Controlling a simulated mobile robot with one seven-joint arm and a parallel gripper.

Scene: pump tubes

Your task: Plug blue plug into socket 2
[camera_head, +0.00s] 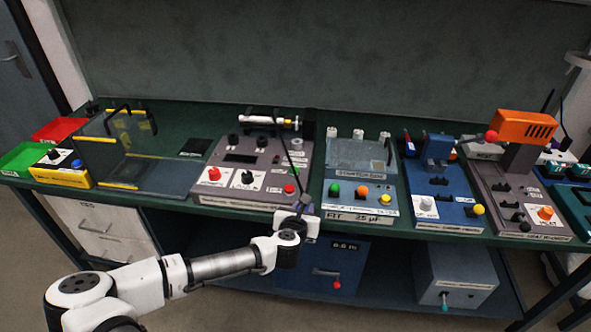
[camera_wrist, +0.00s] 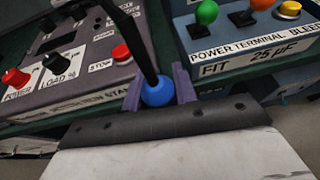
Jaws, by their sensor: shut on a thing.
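My gripper (camera_wrist: 158,88) is shut on the blue plug (camera_wrist: 157,93), which shows as a blue ball between the two purple fingers. A black stem or cable rises from the plug toward the top of the wrist view. In the head view my gripper (camera_head: 301,207) is at the bench's front edge, in front of the gap between the grey control panel (camera_head: 225,178) and the power terminal box (camera_head: 352,198). The plug is too small to make out there. I cannot read a label for socket 2 in either view.
The grey panel carries a red stop button (camera_wrist: 121,53) and black knobs. The terminal box has green, orange and yellow knobs (camera_wrist: 289,9). A blue station (camera_head: 437,185) and a tall orange-topped station (camera_head: 525,127) stand to the right. A clear-walled tray (camera_head: 150,170) lies left.

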